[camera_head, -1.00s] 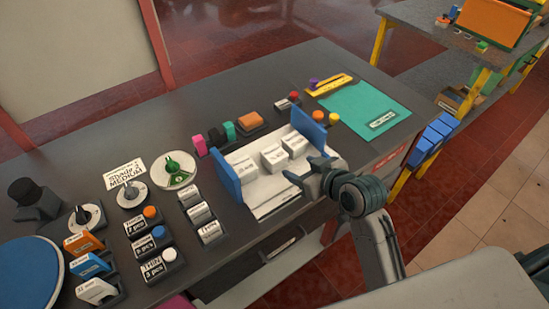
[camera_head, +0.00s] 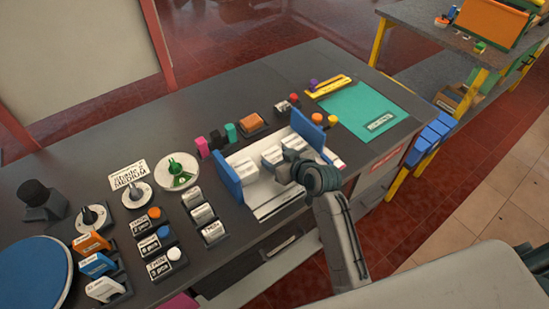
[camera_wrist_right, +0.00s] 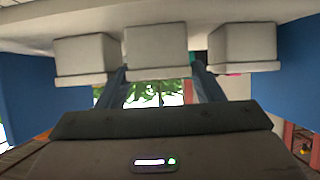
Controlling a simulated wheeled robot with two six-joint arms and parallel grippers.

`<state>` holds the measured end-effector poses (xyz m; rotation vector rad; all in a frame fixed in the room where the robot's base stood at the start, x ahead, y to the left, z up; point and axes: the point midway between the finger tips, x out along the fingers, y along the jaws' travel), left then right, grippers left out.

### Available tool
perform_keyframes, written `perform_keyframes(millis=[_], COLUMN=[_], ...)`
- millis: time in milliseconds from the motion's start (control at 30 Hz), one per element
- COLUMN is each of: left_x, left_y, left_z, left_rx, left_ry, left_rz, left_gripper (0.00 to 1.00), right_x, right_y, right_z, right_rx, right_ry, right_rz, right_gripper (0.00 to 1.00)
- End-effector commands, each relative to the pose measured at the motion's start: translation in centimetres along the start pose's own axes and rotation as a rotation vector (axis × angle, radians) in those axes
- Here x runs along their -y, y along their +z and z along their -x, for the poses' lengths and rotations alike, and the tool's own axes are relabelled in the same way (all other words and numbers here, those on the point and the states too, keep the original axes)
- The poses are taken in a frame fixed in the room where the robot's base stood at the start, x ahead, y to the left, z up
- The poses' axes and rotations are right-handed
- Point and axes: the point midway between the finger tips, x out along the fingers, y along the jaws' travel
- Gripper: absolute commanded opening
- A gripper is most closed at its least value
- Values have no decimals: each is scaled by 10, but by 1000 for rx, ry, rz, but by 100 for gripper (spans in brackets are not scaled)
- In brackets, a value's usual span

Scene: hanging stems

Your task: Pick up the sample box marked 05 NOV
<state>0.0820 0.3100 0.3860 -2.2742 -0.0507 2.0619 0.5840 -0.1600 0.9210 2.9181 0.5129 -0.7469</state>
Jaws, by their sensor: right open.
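Three white sample boxes stand in a row in a white tray (camera_head: 262,197) with blue end walls: a left box (camera_head: 243,169), a middle box (camera_head: 271,155) and a right box (camera_head: 294,142). Their markings are too small to read, so I cannot tell which is 05 NOV. My right gripper (camera_head: 284,172) is open over the tray's front, close to the middle and right boxes. In the right wrist view its fingers (camera_wrist_right: 160,78) reach towards the middle box (camera_wrist_right: 156,46), one near each side; contact cannot be told. My left gripper is out of view.
The tray's blue walls (camera_head: 222,182) stand at both ends of the row. Labelled blocks and dials (camera_head: 178,170) crowd the counter to the left. Coloured pieces (camera_head: 252,123) stand behind the tray. A green mat (camera_head: 362,108) lies to the right.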

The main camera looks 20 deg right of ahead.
Motion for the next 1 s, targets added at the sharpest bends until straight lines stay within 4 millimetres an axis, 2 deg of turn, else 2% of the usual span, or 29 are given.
perform_keyframes(millis=[167, 300, 333, 667, 767, 1000], left_x=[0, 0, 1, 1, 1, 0], left_y=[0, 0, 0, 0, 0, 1], left_z=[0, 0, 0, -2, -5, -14], left_rx=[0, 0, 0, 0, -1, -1], left_ry=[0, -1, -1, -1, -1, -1], left_rz=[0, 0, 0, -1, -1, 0], left_gripper=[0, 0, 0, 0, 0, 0], right_x=[0, 0, 0, 0, 0, 0], right_y=[0, 0, 0, -4, -16, -60], right_z=[0, 0, 0, 2, 8, 32], right_rx=[0, 0, 0, -2, -5, -6], right_ry=[0, 0, 0, 0, 1, 1], right_rz=[0, 0, 0, 0, 1, 1], right_gripper=[59, 31, 30, 30, 30, 30])
